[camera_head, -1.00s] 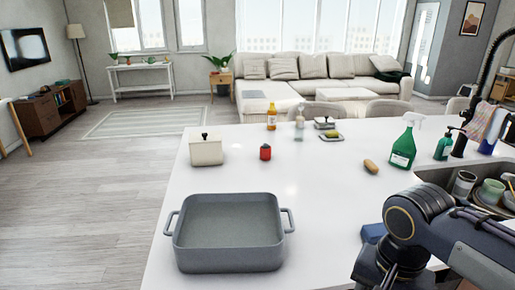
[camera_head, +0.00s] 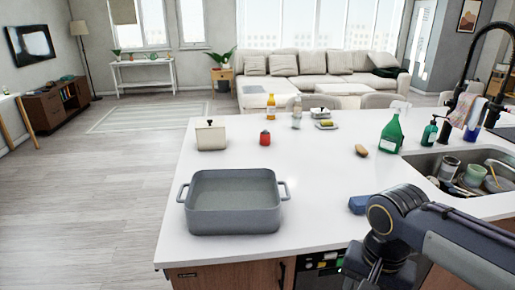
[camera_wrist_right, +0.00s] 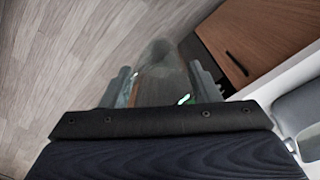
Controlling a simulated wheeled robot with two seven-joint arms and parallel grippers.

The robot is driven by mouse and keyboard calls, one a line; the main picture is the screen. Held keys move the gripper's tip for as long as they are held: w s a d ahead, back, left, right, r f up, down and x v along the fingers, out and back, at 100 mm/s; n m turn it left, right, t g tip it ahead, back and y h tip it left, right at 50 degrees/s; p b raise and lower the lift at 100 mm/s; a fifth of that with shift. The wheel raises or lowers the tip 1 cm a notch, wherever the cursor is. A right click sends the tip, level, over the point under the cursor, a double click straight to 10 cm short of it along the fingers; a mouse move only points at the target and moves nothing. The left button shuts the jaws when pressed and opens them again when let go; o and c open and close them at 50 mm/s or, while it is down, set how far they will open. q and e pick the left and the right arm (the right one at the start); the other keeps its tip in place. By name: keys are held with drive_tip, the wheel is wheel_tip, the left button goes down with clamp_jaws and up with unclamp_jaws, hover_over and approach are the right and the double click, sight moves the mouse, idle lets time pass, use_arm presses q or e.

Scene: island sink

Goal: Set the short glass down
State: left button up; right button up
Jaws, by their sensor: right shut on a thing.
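The short glass (camera_wrist_right: 162,68) is clear and shows in the right wrist view between the two fingers of my right gripper (camera_wrist_right: 160,88). The gripper is shut on it, and the glass is held over the wooden floor beside the cabinet front. In the head view my right arm comes in at the lower right, in front of the island. The glass cannot be made out there. My left gripper is not in view.
The white island counter (camera_head: 320,195) holds a grey roasting pan (camera_head: 235,220) near its front left, a blue sponge (camera_head: 358,204), a green spray bottle (camera_head: 391,135) and a sink (camera_head: 430,166) with dishes. The counter between pan and sponge is clear. A wooden cabinet front (camera_wrist_right: 245,45) is close to the gripper.

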drive_tip(key=w+f+n, duration=0.3)
drive_tip(key=w+f, duration=0.2)
drive_tip(key=f, duration=0.6)
drive_tip(key=w+f+n, duration=0.3)
drive_tip(key=w+f, duration=0.3)
drive_tip(key=f, duration=0.5)
drive_tip(key=shift+w+n, duration=0.3)
